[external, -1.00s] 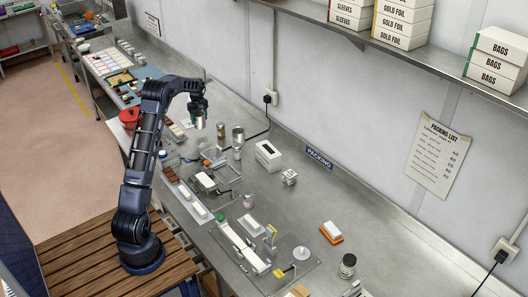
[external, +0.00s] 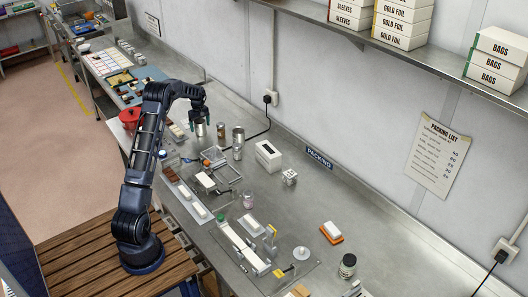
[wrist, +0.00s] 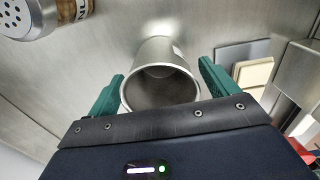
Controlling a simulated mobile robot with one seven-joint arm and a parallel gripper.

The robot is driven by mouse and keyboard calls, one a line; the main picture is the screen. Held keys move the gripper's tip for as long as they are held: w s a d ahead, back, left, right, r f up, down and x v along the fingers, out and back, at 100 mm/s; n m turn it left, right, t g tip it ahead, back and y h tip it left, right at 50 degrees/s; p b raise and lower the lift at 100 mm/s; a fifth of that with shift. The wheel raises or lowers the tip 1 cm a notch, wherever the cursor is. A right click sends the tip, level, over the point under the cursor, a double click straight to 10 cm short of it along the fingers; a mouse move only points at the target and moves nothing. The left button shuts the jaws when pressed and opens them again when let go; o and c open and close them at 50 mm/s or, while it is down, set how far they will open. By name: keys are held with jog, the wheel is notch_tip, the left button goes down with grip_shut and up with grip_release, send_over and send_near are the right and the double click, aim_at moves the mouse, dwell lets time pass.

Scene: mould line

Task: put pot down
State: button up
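The pot (external: 200,130) is a small plain metal cup that stands upright on the steel bench, below my gripper (external: 199,112). In the wrist view the pot (wrist: 160,80) is in the middle, its open mouth facing the camera, and it looks empty. The green fingers of my gripper (wrist: 161,80) stand on either side of the pot, with a narrow gap visible at each side. My gripper is open.
A shaker with a perforated lid (wrist: 28,17) stands close by. A taller metal can (external: 238,135) is to the right of the pot. A wire rack (external: 228,172) lies nearer the front, and a red pot (external: 130,116) is at left. The bench behind is mostly clear.

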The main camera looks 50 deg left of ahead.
jog(key=shift+r, duration=0.15)
notch_tip(320, 180, up, 12)
dwell(0.7)
jog(key=s+d+r+m+t, duration=0.1)
jog(key=d+r+m, duration=0.1)
jog(key=d+r, duration=0.55)
jog(key=s+d+r+m, duration=0.15)
jog(key=d+r, duration=0.35)
jog(key=d, duration=0.5)
jog(key=s+d+r+m+t, duration=0.1)
jog(key=s+d+r+m, duration=0.15)
jog(key=s+d, duration=0.45)
jog(key=s+d+r+m, duration=0.2)
jog(key=d+r, duration=0.2)
jog(key=d, duration=0.6)
jog(key=s+d+m+t, duration=0.1)
jog(key=s+d+m, duration=0.4)
jog(key=s+d, duration=0.8)
jog(key=s+d+f+m, duration=0.2)
jog(key=s+d, duration=0.2)
jog(key=s, duration=0.3)
jog(key=s+d+f+m+t, duration=0.1)
jog(key=s+d+f+m, duration=0.2)
jog(key=s, duration=0.5)
jog(key=shift+s+d+f+t, duration=0.25)
jog(key=shift+d+t, duration=0.05)
jog(key=shift+d, duration=0.35)
